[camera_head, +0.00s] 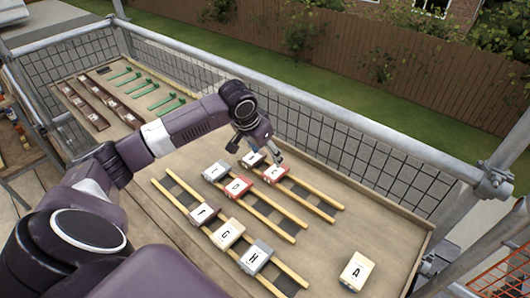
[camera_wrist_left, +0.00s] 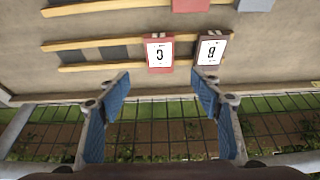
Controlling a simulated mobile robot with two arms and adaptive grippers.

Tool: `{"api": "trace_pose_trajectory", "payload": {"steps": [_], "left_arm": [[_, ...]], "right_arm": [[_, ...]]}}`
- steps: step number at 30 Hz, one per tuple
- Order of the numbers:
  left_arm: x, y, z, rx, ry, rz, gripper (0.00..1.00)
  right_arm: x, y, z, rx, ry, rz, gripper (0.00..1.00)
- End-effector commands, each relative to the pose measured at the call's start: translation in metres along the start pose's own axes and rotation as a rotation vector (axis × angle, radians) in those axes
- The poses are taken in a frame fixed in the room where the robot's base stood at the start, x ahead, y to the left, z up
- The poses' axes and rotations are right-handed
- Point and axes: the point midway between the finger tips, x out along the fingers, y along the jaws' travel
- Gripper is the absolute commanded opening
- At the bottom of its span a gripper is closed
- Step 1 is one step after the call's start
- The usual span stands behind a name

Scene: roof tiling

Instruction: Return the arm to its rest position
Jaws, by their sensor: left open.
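My left gripper (camera_head: 258,150) is open and empty above the far rack of wooden rails on the worktable. In the left wrist view its blue-padded fingers (camera_wrist_left: 160,97) are spread, with nothing between them. Red tile C (camera_head: 275,174) lies on that rack, and it also shows in the left wrist view (camera_wrist_left: 160,54). Brownish tile B (camera_wrist_left: 210,51) lies beside it; in the head view the gripper partly hides it. My left arm reaches across the table from the left. My right gripper is not in view.
Tiles D (camera_head: 238,187) and E (camera_head: 215,171) lie on the middle rack. Tiles F (camera_head: 204,214), G (camera_head: 229,233) and H (camera_head: 256,257) lie on the near rack. A metal guardrail (camera_head: 340,118) runs along the far side.

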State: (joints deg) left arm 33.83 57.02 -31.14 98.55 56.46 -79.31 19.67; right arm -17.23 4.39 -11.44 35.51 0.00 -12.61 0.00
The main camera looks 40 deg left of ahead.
Motion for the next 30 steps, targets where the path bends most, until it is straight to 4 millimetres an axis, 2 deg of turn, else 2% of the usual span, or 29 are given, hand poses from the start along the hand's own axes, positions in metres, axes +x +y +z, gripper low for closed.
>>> {"api": "trace_pose_trajectory", "payload": {"steps": [6, 22, 25, 30], "left_arm": [[-0.015, 0.000, 0.000, 0.000, 0.000, 0.000, 0.59], [-0.016, 0.000, 0.000, 0.000, 0.000, 0.000, 0.59], [-0.025, 0.000, -0.004, 0.000, 0.001, 0.000, 0.59], [-0.056, 0.000, -0.017, 0.000, 0.001, 0.000, 0.59]], "right_arm": [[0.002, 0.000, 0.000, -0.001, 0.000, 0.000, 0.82], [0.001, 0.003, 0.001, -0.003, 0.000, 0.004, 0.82], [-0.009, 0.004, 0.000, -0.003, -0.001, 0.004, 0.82], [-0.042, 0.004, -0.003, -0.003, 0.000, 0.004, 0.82]]}}
